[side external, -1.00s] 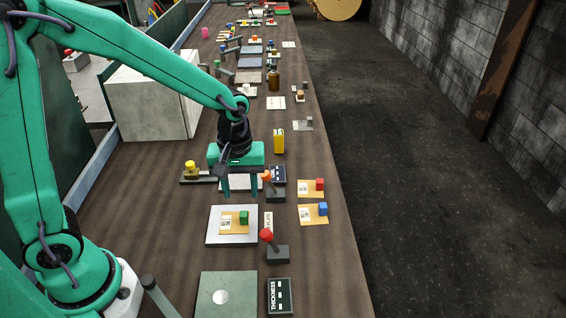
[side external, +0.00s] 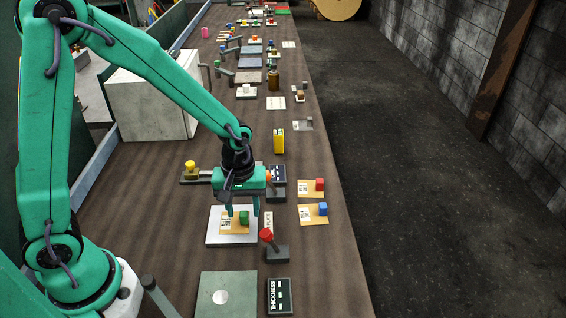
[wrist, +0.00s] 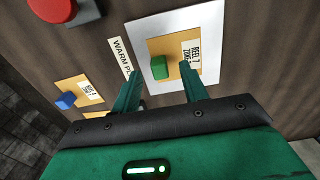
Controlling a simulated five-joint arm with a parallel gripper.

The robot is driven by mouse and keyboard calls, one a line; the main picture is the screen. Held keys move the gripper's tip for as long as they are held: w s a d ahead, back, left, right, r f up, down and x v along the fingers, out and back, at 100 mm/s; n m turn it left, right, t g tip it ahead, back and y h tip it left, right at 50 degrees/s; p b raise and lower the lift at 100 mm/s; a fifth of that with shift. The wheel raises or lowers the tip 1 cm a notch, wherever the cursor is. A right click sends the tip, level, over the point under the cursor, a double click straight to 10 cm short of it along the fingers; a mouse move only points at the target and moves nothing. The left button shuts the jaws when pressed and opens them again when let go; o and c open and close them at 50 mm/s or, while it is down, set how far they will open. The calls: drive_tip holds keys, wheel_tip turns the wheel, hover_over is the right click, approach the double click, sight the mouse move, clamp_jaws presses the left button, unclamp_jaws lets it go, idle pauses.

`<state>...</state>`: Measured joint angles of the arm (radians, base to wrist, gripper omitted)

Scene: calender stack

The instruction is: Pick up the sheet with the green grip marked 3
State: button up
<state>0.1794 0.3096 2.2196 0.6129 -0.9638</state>
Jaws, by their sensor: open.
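The tan sheet (side external: 233,228) with a green block grip (side external: 244,217) and a white label lies on a pale square plate (side external: 214,239). In the wrist view the sheet (wrist: 170,44) shows its green grip (wrist: 159,69) just beyond and between my two fingertips. The label print is partly covered by a finger, and I cannot read a 3 on it. My gripper (side external: 243,213) is open and empty, pointing down over the sheet, with one finger to each side of the grip. I cannot tell whether a finger touches it.
Two tan sheets, one with a blue grip (side external: 323,208) and one with a red grip (side external: 320,184), lie to the right. A red-knobbed lever (side external: 266,235) stands close to the plate's right side. A grey-green plate (side external: 245,282) and a THICKNESS panel (side external: 279,296) lie in front.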

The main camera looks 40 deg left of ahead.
drive_tip(key=shift+f, duration=0.75)
drive_tip(key=shift+c, duration=0.4)
clamp_jaws()
